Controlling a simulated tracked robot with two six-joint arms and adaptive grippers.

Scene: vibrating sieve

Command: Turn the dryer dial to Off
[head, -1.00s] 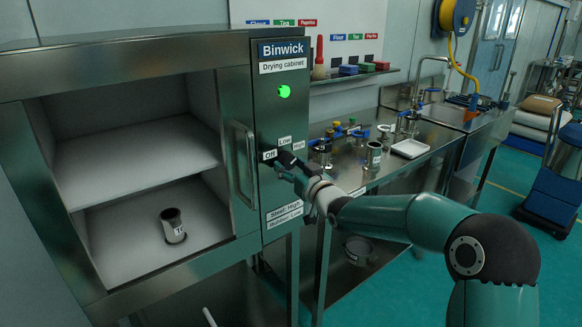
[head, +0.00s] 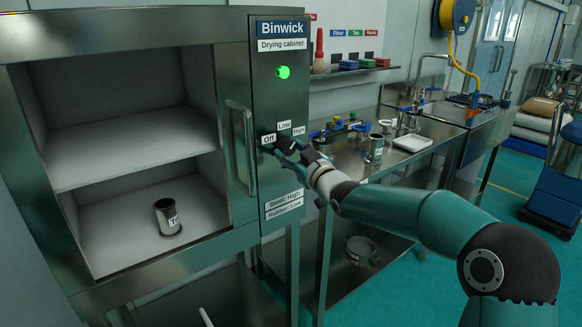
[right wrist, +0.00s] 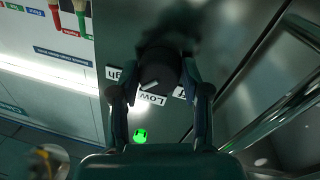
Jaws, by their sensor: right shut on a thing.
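The drying cabinet (head: 120,37) stands at the left with a control panel (head: 268,180) on its front. My right gripper (head: 285,146) is at the panel, its fingers on either side of the black dial and shut on it. In the right wrist view the dial (right wrist: 160,68) sits between the fingertips of my gripper (right wrist: 158,88), with a white mark near its rim by the Low label (right wrist: 152,98). In the head view the Off label (head: 268,138), Low and High surround the dial, which my gripper mostly hides. My left gripper is out of view.
A green light (head: 283,72) glows above the dial. The door handle (head: 243,150) is left of the panel. A metal cup (head: 167,217) stands inside the open cabinet. A steel bench (head: 345,165) with cups and a white tray (head: 411,143) is to the right.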

